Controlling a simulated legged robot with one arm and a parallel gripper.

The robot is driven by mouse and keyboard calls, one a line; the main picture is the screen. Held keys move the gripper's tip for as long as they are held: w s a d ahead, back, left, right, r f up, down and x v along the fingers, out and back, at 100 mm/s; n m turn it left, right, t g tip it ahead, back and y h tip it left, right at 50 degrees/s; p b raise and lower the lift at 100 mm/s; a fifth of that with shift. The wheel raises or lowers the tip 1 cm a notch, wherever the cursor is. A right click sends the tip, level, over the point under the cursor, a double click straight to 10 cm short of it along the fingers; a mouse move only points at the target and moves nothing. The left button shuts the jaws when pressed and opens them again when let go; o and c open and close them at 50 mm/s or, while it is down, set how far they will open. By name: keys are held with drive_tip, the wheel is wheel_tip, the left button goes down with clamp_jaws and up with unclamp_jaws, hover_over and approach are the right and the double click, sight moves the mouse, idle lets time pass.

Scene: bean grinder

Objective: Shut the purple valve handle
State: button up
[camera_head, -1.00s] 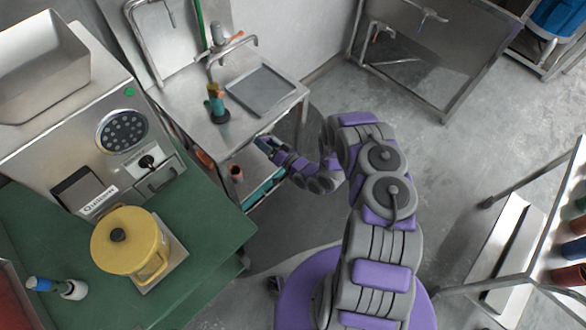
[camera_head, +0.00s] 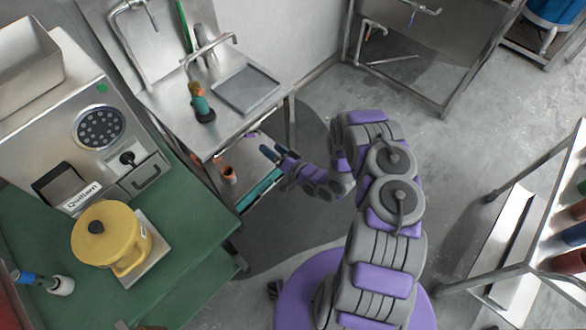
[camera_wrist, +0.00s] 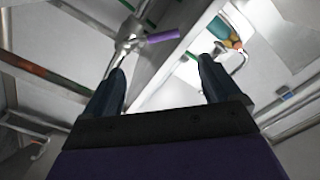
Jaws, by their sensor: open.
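The purple valve handle (camera_wrist: 162,36) shows in the wrist view as a short bar standing out to the right of a metal pipe fitting, under the sink counter. In the head view a small purple piece (camera_head: 250,135) at the counter's front edge looks like the same handle. My gripper (camera_wrist: 161,65) is open and empty. Its two dark fingers point up toward the handle, which lies beyond the gap between the fingertips and appears apart from them. In the head view my gripper (camera_head: 270,153) is just to the right of and below the counter's front edge.
The steel sink counter (camera_head: 165,100) has a tray (camera_head: 246,88) and a teal-and-orange item (camera_head: 201,102) on top. A lower shelf (camera_head: 258,190) lies below my gripper. A green table (camera_head: 200,245) with a yellow pot (camera_head: 105,240) is at left.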

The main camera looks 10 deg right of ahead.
drive_tip(key=s+a+b+v, duration=0.1)
drive_tip(key=b+v, duration=0.2)
drive_tip(key=v, duration=2.3)
drive_tip(key=shift+s+a, duration=0.25)
drive_tip(key=shift+s, duration=0.05)
idle(1.1)
